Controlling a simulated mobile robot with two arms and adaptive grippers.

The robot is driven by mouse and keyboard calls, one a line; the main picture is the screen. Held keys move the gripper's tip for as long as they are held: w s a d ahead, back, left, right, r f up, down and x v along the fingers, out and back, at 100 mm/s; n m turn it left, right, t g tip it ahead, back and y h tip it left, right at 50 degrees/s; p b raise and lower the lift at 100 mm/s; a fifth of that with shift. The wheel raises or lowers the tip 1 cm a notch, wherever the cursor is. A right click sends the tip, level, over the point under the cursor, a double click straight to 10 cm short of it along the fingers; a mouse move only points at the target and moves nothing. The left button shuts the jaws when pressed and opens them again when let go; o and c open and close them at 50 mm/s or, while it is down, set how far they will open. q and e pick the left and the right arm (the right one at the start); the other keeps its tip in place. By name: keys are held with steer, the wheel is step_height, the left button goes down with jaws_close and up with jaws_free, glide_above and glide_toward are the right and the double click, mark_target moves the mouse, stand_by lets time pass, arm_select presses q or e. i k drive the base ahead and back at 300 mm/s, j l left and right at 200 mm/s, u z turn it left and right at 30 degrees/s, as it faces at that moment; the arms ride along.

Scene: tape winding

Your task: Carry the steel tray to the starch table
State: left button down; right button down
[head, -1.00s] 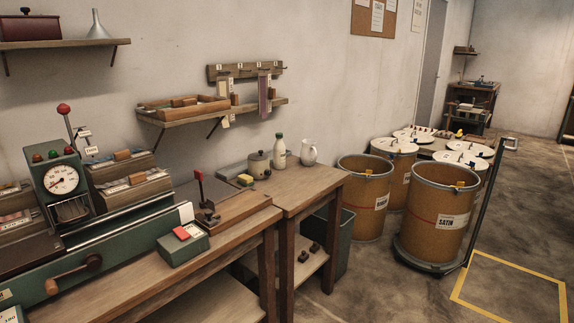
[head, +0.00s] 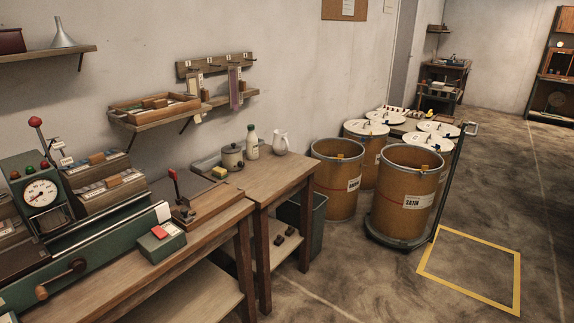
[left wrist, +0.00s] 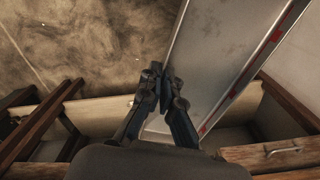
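The steel tray (left wrist: 222,60) shows in the left wrist view as a long, flat grey panel with a raised rim and red marks along its right side. My left gripper (left wrist: 160,76) is at its left edge, with the fingertips closed together on the rim. Part of the tray is hidden behind the fingers. My right gripper is not visible.
A green winding machine (head: 60,220) fills the bench at left. Fibre drums (head: 405,190) stand beyond the tables, the SATIN one on a wheeled dolly with an upright handle (head: 450,175). A yellow floor outline (head: 470,297) encloses bare floor at right, with open floor around it.

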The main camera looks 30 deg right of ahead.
mark_target(273, 175)
steer(key=i+l+z, duration=0.85)
steer(key=k+j, duration=0.05)
